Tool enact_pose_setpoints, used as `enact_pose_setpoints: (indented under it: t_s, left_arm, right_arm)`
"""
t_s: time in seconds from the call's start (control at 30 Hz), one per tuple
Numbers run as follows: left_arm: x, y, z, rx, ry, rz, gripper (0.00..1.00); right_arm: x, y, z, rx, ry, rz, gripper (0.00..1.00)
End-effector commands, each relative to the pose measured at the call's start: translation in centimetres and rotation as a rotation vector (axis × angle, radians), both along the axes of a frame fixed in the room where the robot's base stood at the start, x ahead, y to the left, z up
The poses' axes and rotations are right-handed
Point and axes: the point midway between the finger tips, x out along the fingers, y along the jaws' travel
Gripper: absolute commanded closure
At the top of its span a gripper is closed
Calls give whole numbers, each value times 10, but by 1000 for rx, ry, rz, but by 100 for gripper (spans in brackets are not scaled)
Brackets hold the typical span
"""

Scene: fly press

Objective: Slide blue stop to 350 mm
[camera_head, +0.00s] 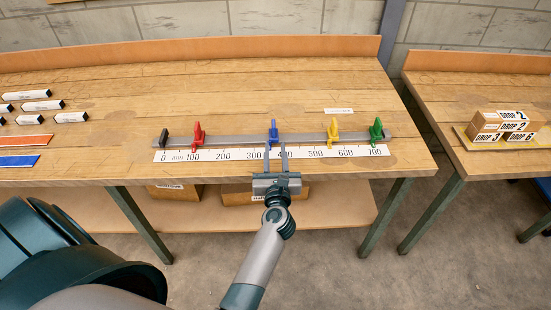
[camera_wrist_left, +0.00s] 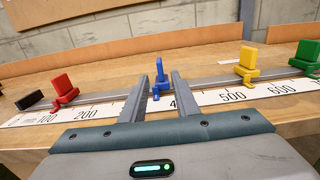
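The blue stop (camera_head: 273,132) stands upright on the grey rail (camera_head: 235,140), behind the white scale strip (camera_head: 222,155). It is between the printed 300 and 400; its exact reading cannot be told. My left gripper (camera_head: 276,150) reaches over the strip from the front, its two fingers apart. In the left wrist view the blue stop (camera_wrist_left: 160,80) shows between the open fingers (camera_wrist_left: 166,75), closer to the left finger. Whether a finger touches it cannot be told. My right gripper is not in view.
On the same rail stand a red stop (camera_head: 198,134) left, and a yellow stop (camera_head: 333,131) and a green stop (camera_head: 376,130) right. A black block (camera_head: 164,138) sits at the rail's left end. Boxes (camera_head: 505,126) stand on another table. The wooden bench behind the rail is mostly clear.

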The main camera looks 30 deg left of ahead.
Motion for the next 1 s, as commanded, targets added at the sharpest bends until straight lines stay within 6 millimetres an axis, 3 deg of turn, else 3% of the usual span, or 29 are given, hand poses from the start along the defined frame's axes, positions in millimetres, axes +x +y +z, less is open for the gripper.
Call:
enact_pose_setpoints:
  t_s: [0.27,0.83,1.0]
  left_arm:
    - [-18,-11,0,0,0,1,72]
    - [-18,-11,1,4,0,-1,72]
    - [-19,-18,12,87,0,-43,72]
  right_arm:
    - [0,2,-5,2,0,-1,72]
    - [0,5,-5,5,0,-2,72]
    - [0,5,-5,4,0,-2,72]
